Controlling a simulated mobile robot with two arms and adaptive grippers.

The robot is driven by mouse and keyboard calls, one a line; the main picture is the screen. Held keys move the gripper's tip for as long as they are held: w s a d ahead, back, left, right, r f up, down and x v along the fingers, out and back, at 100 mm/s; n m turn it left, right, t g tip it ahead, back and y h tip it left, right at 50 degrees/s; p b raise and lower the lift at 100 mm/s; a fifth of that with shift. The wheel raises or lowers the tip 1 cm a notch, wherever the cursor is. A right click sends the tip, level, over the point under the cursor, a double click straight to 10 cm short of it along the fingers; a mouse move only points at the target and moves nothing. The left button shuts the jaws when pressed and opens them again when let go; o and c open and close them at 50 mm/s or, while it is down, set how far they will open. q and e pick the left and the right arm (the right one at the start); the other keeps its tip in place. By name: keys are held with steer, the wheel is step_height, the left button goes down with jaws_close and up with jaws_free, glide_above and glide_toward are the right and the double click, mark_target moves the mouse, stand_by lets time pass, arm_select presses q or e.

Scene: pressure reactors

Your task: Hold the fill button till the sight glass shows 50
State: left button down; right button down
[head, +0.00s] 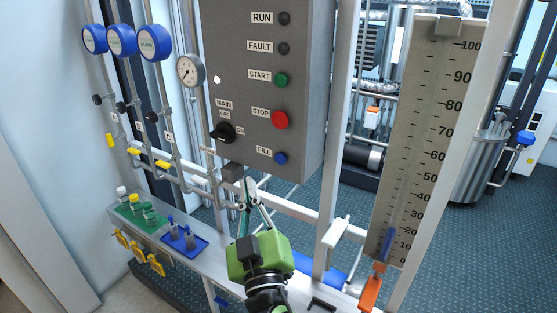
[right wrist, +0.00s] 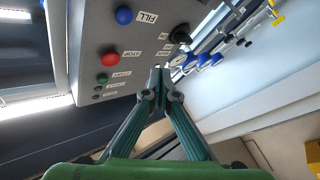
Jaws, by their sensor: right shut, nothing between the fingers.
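The blue fill button (head: 281,158) is at the bottom of the grey control panel (head: 262,60), beside its FILL label. It also shows in the right wrist view (right wrist: 124,15), uncovered. My right gripper (head: 247,186) is shut and empty, its fingertips below and left of the button, apart from it. In the right wrist view its closed fingertips (right wrist: 160,76) are away from the button. The sight glass scale (head: 425,130) stands at the right, and its blue column (head: 388,243) reaches up to around the 20 mark. My left gripper is not in view.
The red stop button (head: 280,120), green start button (head: 281,80) and black main switch (head: 224,132) are near the fill button. Pipes with gauges (head: 155,43) run at the left. A shelf below holds a green tray (head: 128,211) and a blue tray (head: 172,244). An orange-handled valve (head: 370,292) is below the scale.

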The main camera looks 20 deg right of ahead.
mark_target(281, 159)
steer(key=w+d+p, duration=0.2)
steer(key=w+d, duration=0.3)
steer(key=d, duration=0.2)
steer(key=shift+w+p, duration=0.25)
steer(key=shift+p, duration=0.1)
stand_by(1.4)
steer(key=shift+w+d, duration=0.25)
steer(key=shift+w+d, duration=0.3)
steer(key=shift+d, duration=0.1)
stand_by(4.9)
